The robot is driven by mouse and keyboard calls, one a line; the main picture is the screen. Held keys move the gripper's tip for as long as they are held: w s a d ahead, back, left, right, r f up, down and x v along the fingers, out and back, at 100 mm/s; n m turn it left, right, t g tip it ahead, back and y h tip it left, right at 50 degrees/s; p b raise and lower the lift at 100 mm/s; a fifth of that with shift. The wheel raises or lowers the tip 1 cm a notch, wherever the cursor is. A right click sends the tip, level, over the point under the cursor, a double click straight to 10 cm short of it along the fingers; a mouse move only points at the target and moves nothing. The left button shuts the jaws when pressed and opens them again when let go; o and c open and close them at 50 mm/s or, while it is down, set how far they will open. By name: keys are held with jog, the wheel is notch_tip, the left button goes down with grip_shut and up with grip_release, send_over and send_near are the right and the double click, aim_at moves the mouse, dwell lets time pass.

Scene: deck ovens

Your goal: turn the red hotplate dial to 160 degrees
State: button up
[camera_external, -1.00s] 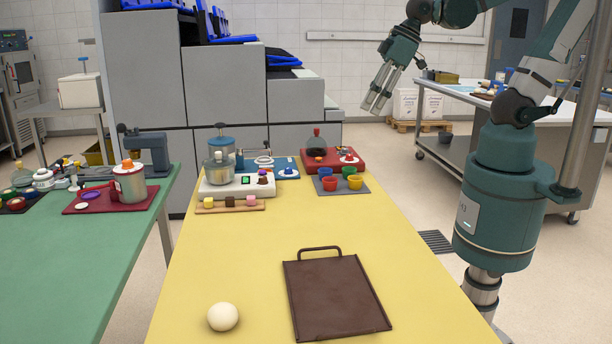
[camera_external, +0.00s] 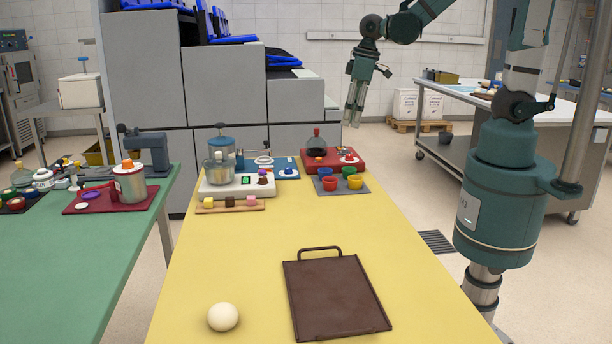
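The red hotplate (camera_external: 318,166) stands at the far end of the yellow table, with a dark, round-bottomed flask on its left part. A small dial (camera_external: 348,157) with a red knob on a pale disc sits on its right part. The dial's marks and angle are too small to read. My gripper (camera_external: 353,122) hangs in the air above and slightly right of the dial in the picture, fingers pointing down and apart from it. I see nothing held in it. The gap between its fingers is too small to judge.
Red, blue, green and yellow cups stand on a grey mat (camera_external: 360,188) just in front of the red hotplate. A white device (camera_external: 208,190) with pots is to the left. A brown board (camera_external: 330,300) and a pale ball (camera_external: 223,317) lie nearer. The table's middle is clear.

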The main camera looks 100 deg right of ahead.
jog(key=m+g, duration=0.1)
jog(key=g, duration=0.1)
send_over(350, 155)
jog(key=shift+y, duration=0.4)
jog(key=f, duration=0.4)
jog(key=f+p, duration=0.1)
jog(key=f, duration=0.2)
jog(key=shift+w+a+f, duration=0.1)
jog(key=shift+w+f, duration=0.1)
jog(key=shift+f, duration=0.2)
jog(key=shift+s+d+f, duration=0.15)
jog(key=shift+d+f, duration=0.1)
jog(key=shift+f, duration=0.05)
jog(key=shift+f+b, duration=0.5)
jog(key=shift+f, duration=3.35)
jog(key=c, duration=0.9)
